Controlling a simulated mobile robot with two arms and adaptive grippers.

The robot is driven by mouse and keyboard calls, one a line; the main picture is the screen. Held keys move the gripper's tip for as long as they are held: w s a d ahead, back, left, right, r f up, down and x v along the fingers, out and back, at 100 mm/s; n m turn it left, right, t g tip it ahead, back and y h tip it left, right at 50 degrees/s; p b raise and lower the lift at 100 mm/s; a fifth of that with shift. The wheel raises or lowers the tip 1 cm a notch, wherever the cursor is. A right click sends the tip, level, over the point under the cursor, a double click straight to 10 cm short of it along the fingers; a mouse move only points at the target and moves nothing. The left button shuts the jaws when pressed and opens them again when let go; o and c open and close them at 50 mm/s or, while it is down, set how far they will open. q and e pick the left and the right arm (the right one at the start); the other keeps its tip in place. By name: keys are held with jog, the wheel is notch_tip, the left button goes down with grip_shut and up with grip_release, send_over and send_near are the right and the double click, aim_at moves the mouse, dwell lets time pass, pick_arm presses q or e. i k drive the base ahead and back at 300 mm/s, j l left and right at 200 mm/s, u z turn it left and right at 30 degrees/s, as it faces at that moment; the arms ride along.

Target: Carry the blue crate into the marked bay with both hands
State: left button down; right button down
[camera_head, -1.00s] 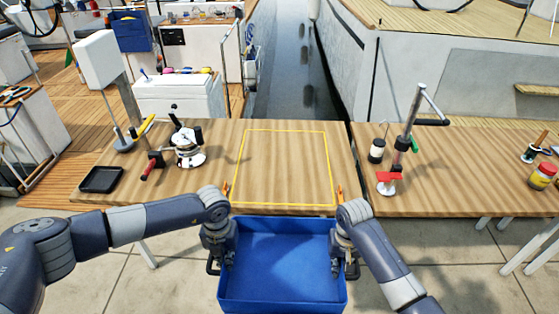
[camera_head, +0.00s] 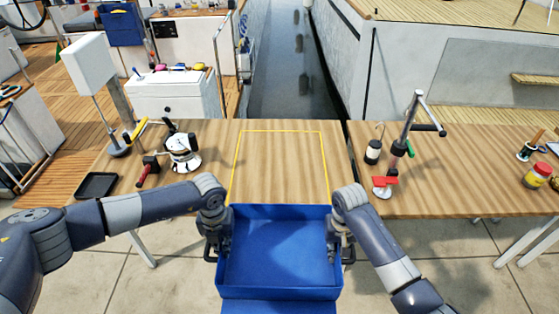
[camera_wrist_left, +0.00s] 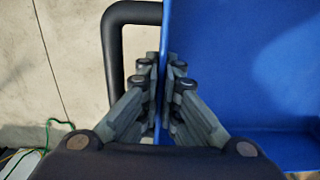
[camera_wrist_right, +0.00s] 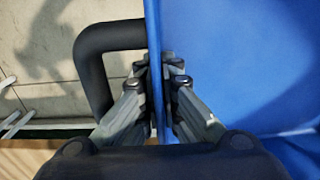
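The blue crate (camera_head: 280,255) is empty and held between my two arms, at the near edge of the table. My left gripper (camera_head: 217,245) is shut on its left wall, and the left wrist view shows the fingers (camera_wrist_left: 160,85) on both sides of that wall. My right gripper (camera_head: 341,243) is shut on its right wall, as the right wrist view shows (camera_wrist_right: 160,85). A black side handle (camera_wrist_left: 118,45) is beside the left fingers, and another (camera_wrist_right: 90,60) beside the right. The marked bay (camera_head: 281,131) is a yellow outline on the table; the crate's far rim covers its near edge.
On the wooden table (camera_head: 215,150), a winch-like device (camera_head: 182,152) and a black tray (camera_head: 97,185) stand left of the bay. Right of it, across a narrow gap, are a jar (camera_head: 373,152) and a metal stand (camera_head: 411,125). The bay is clear.

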aim_at(281, 165)
jog(key=i, duration=1.35)
